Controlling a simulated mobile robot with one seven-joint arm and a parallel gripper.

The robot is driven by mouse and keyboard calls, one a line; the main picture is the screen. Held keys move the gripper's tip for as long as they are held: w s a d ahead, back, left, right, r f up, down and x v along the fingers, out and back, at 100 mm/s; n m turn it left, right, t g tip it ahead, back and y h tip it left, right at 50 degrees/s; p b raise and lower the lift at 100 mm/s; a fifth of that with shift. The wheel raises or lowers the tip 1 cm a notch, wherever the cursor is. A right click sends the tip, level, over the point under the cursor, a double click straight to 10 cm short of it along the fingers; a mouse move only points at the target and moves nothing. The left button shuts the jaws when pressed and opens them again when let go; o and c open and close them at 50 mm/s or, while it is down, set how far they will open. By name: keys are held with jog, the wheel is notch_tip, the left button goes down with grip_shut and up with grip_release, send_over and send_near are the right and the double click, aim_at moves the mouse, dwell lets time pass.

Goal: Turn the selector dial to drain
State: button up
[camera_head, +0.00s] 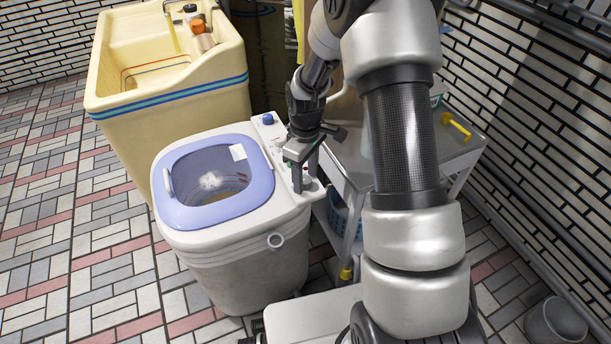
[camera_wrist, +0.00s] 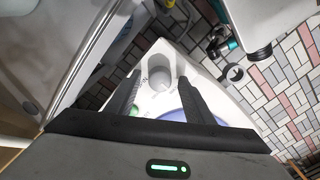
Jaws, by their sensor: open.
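The white washing machine (camera_head: 235,265) has a blue-rimmed lid with a clear window (camera_head: 210,180) and a control strip along its right side. A blue knob (camera_head: 267,119) stands at the far end of that strip. My gripper (camera_head: 304,182) points down over the near end, its fingers apart. In the wrist view, a grey round part (camera_wrist: 159,75) of the strip shows between the fingers of my gripper (camera_wrist: 158,88); contact cannot be told. A green part (camera_wrist: 133,110) sits by the left finger. No dial markings are readable, so which part is the selector dial is unclear.
A cream sink (camera_head: 170,110) with bottles on its ledge stands behind the washer. A metal cart (camera_head: 460,150) with a yellow-handled item is close on the right. Tiled floor (camera_head: 60,240) is clear at left.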

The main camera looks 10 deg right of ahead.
jog(key=c, duration=1)
jog(key=shift+c, duration=0.2)
jog(key=m+p, duration=0.1)
jog(key=m, duration=0.4)
jog(key=shift+r+m, duration=0.1)
jog(key=shift+m, duration=0.3)
jog(key=m+p, duration=0.1)
jog(key=m, duration=0.4)
jog(key=shift+m, duration=0.4)
jog(key=o, duration=1)
